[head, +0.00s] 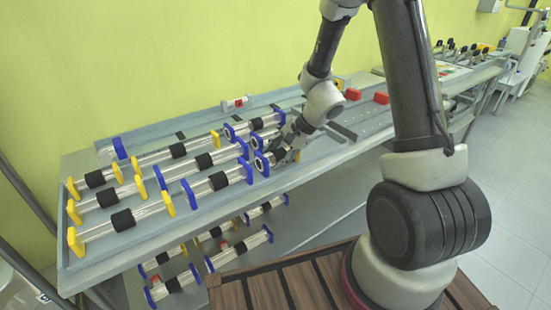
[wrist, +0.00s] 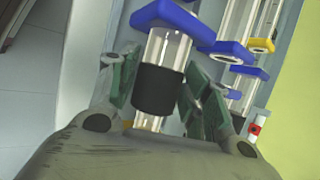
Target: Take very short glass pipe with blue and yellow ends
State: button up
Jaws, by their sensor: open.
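In the wrist view a short glass pipe (wrist: 178,48) with a black middle sleeve has a blue end piece at the top. A bit of yellow shows at its lower end, mostly hidden by my gripper. My gripper (wrist: 160,78) is open, with one green-padded finger on each side of the black sleeve. I cannot tell whether the fingers touch it. In the head view my gripper (head: 284,150) is at the right end of the front row of pipes, where a blue end piece (head: 261,164) shows and the rest is hidden.
Several glass pipes with yellow or blue ends lie in rows on the bench tray, including a blue-ended one (head: 218,182) just left of my gripper. More lie on the lower shelf (head: 170,285). Red blocks (head: 353,94) stand farther right. In the wrist view, neighbouring pipes (wrist: 240,30) lie close on the right.

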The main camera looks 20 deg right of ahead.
jog(key=c, duration=0.8)
jog(key=shift+c, duration=0.2)
